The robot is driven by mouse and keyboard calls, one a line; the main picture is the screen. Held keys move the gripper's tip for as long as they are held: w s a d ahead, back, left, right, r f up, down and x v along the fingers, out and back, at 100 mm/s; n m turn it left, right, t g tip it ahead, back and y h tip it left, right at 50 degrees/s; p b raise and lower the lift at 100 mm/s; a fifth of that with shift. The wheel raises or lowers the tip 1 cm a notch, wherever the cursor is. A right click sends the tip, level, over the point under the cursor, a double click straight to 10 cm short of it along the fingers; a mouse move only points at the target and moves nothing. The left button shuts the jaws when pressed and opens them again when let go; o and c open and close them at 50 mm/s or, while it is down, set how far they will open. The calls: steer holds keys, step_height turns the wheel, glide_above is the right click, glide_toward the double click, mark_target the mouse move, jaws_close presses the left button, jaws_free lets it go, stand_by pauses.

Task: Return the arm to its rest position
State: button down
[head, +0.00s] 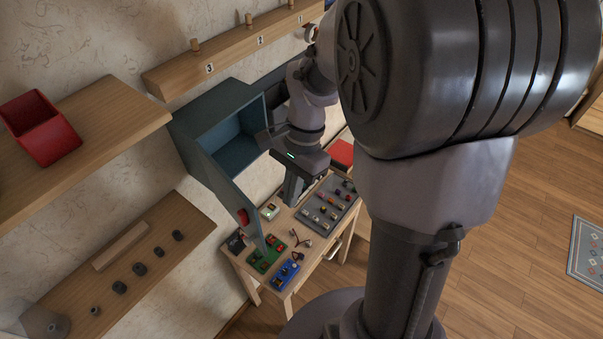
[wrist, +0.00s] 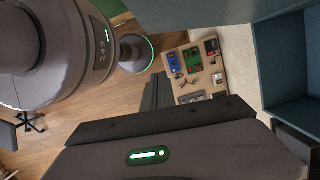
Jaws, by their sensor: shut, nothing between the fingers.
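My gripper (head: 291,200) hangs at the end of my arm in the middle of the head view, fingers pointing down. It is in front of the blue-grey open cabinet (head: 221,103) on the wall and above the small wooden table. Its fingers are together with nothing between them. In the wrist view the dark fingers of my gripper (wrist: 155,93) show beyond the wrist housing. My large arm links cover much of the right half of the head view.
The cabinet door (head: 233,185) stands open close to my gripper. The table (head: 313,251) below holds green and blue boards and a grey tray. A peg rail (head: 224,52) and shelves with a red bin (head: 40,127) line the wall. Open floor (head: 510,240) lies right.

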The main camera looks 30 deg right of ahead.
steer(key=s+a+r+n+t+h+b, duration=0.1)
steer(key=s+a+r+n+t, duration=0.3)
steer(key=a+r+n, duration=0.25)
steer(key=s+a+r+n+t, duration=0.3)
steer(key=a+r+n+t, duration=0.15)
steer(key=a+r, duration=0.2)
step_height(320, 180, down, 34)
steer(key=s+g+b, duration=0.2)
steer(key=b, duration=2.9)
steer(key=shift+s+d+r, duration=0.15)
steer(key=shift+s+r, duration=0.1)
steer(key=shift+s, duration=0.05)
